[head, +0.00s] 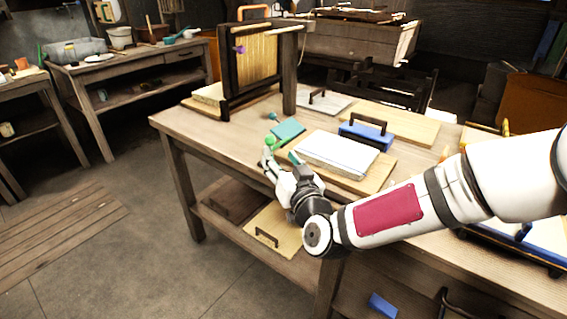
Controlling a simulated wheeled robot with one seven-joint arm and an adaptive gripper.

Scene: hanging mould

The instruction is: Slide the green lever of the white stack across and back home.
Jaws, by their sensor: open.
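The white stack (337,152) lies flat on a wooden board near the front of the bench. A small teal-green piece (294,157) shows at its left end, partly hidden by my wrist. A bright green round knob (270,140) is just beyond my fingertips; I cannot tell whether it joins the stack. My gripper (267,156) is open at the bench's front edge, left of the stack, with its fingers pointing up toward the knob. I cannot tell whether a finger touches the knob. The lever's shaft is not clearly visible.
A teal block (288,130) lies behind the knob. A blue float with a dark handle (366,134) sits behind the stack. An upright dark frame with a hanging wooden panel (256,62) stands at the bench's back left. Bare bench top (205,124) shows at left.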

